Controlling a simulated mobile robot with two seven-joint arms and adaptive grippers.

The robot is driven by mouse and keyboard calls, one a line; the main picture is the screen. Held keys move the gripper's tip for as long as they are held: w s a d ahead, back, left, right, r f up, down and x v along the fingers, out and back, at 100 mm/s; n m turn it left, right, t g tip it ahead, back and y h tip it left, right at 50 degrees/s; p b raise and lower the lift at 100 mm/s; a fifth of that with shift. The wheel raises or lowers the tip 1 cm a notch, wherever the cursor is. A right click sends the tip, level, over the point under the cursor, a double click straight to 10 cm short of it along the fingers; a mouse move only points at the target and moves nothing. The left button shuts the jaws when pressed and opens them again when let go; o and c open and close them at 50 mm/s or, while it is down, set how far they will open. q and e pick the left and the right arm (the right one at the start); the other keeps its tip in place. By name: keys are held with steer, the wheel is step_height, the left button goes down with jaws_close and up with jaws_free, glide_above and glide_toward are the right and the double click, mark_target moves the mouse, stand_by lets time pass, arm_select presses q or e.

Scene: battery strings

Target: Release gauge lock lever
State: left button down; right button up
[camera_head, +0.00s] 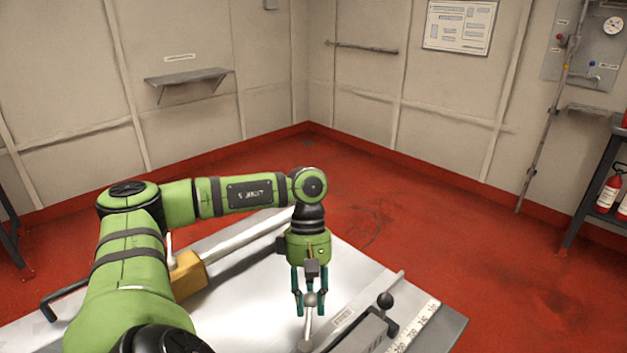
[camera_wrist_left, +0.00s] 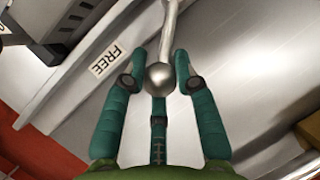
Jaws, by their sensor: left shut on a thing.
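A metal lever with a round silver knob stands at the lower middle of the head view, on the pale metal table (camera_head: 245,300). Its rod (camera_head: 306,330) runs down below the knob. My left gripper (camera_head: 310,302) comes from above and is shut on the lever knob. In the left wrist view the knob (camera_wrist_left: 160,78) sits between the teal fingers of the gripper (camera_wrist_left: 158,85), and the rod extends away from it. A label reading FREE (camera_wrist_left: 105,61) is beside the lever. My right gripper is not in view.
A yellow block (camera_head: 188,275) on a bar lies to the left. The red floor (camera_head: 400,225) beyond the table is clear.

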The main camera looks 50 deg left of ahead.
arm_select(q)
steer(key=shift+w+d, duration=0.1)
steer(key=shift+d, duration=0.15)
steer(key=c, duration=1)
jaws_free()
steer(key=shift+c, duration=0.2)
steer(key=shift+o, duration=0.5)
steer(key=shift+w+d, duration=0.1)
steer(key=shift+w, duration=0.05)
steer(key=shift+a+r, duration=0.2)
steer(key=v, duration=1.1)
steer(key=shift+r, duration=0.35)
